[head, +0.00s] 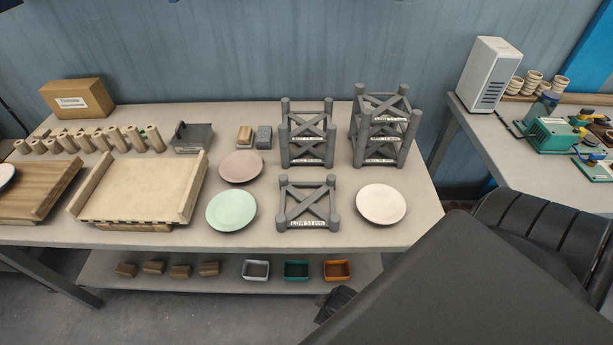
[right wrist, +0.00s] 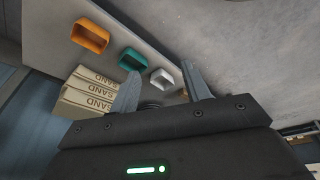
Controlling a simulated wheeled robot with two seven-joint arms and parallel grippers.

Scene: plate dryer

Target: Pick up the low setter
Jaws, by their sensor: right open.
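The low setter (head: 308,203) is a short grey frame with corner posts, crossed bars and a label reading LOW. It stands upright near the table's front edge in the head view, between a green plate (head: 231,210) and a white plate (head: 381,204). My right gripper (right wrist: 163,88) is open and empty in the right wrist view. In the head view its dark tip (head: 335,303) shows below the table's front edge, apart from the setter, with my arm covering the lower right. The setter does not show in the right wrist view. My left gripper is not in view.
Taller grey setters (head: 307,132) (head: 381,125) stand behind the low one. A pink plate (head: 241,167) and wooden board (head: 140,190) lie left. The lower shelf holds grey, green and orange trays (head: 337,270). Boxes marked SAND (right wrist: 88,92) show in the right wrist view.

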